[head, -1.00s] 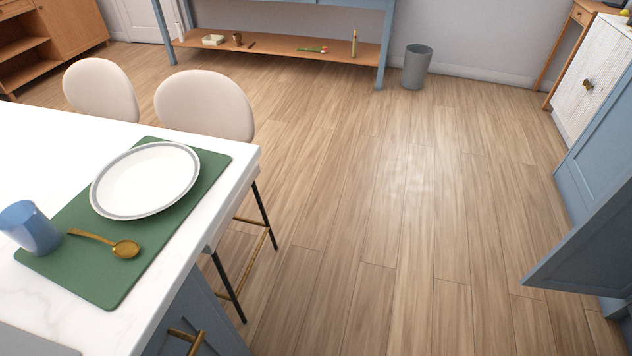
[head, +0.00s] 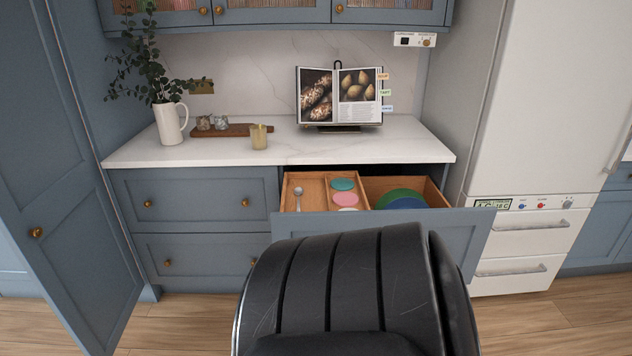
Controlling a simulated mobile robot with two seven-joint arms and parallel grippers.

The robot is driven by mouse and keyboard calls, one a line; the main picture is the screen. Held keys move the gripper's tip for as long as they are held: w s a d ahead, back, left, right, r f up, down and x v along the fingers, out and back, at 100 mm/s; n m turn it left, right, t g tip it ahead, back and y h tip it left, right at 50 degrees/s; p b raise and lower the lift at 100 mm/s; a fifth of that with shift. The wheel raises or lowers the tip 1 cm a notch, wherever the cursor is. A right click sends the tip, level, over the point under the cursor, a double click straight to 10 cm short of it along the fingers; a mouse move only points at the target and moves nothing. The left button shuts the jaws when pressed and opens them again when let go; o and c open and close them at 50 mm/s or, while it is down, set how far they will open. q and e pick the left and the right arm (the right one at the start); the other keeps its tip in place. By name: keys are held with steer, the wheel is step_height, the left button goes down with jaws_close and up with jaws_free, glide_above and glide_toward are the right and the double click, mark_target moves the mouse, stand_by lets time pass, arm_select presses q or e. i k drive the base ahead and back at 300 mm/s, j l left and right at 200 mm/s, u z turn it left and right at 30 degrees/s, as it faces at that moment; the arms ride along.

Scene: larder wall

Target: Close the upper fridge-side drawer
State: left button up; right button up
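The upper fridge-side drawer (head: 456,232) is pulled well out of the blue counter unit, on the side beside the white fridge (head: 560,100). Its blue front faces me. Inside the wooden box are a spoon (head: 298,197), several round pastel items (head: 344,198) and green and blue round pieces (head: 400,196). A black ribbed, padded chair back (head: 350,280) stands in front and covers the lower middle of the drawer front, including any handle. The drawer below is hidden. Neither of my grippers is in view.
The white counter (head: 240,150) holds a cookbook on a stand (head: 340,97), a jug with leaves (head: 170,122), a wooden board (head: 232,131) and a yellow cup (head: 258,137). A tall blue door (head: 75,230) angles out at left. Bare floor (head: 180,318) shows left of the chair.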

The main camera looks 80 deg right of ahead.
mark_target(465, 231)
steer(key=z, duration=1.75)
